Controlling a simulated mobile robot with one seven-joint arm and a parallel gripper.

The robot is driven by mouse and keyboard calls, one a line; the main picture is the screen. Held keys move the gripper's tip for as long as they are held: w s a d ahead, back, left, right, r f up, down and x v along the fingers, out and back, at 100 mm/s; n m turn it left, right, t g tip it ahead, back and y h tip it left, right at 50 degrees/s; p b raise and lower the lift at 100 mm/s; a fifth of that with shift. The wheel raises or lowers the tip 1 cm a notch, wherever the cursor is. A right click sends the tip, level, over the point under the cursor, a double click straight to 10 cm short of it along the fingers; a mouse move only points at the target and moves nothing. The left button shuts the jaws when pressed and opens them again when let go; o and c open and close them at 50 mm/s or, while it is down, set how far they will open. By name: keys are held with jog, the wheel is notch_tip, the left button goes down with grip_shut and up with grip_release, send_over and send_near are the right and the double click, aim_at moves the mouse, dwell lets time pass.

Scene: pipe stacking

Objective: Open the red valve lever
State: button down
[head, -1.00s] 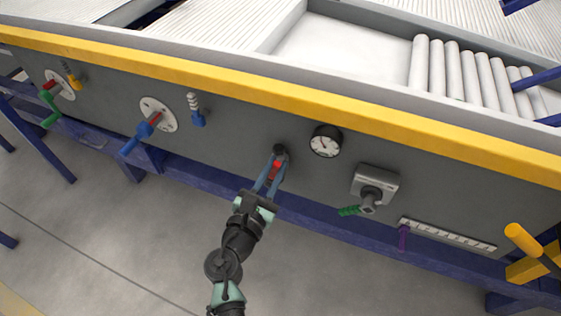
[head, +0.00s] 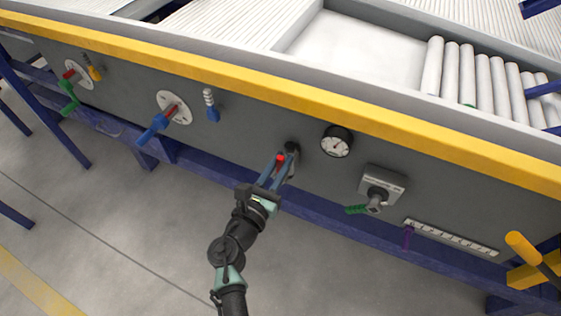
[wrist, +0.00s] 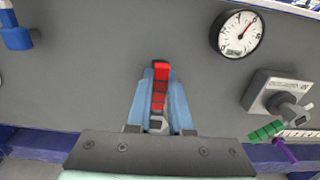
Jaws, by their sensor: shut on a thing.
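The red valve lever (head: 281,158) is on the dark grey panel, left of the round gauge. Its dark pivot (head: 291,147) sits just above and to the right of its visible red end. My gripper (head: 282,165) is shut on the lever, with one blue finger on each side. In the wrist view the red lever (wrist: 160,85) stands lengthwise between the fingers of my gripper (wrist: 161,78). Its lower part is partly hidden by the gripper.
A pressure gauge (head: 336,141) and a grey switch box (head: 383,183) with a green handle lie to the right. A blue-handled valve (head: 153,127) and a green-handled valve (head: 69,100) lie to the left. A yellow rail (head: 245,89) runs above. The floor in front is clear.

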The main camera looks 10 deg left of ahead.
jog(key=c, duration=0.8)
grip_release()
jog(key=shift+a, duration=0.1)
jog(key=p+v, duration=0.3)
jog(key=v, duration=1)
jog(key=shift+w, duration=0.1)
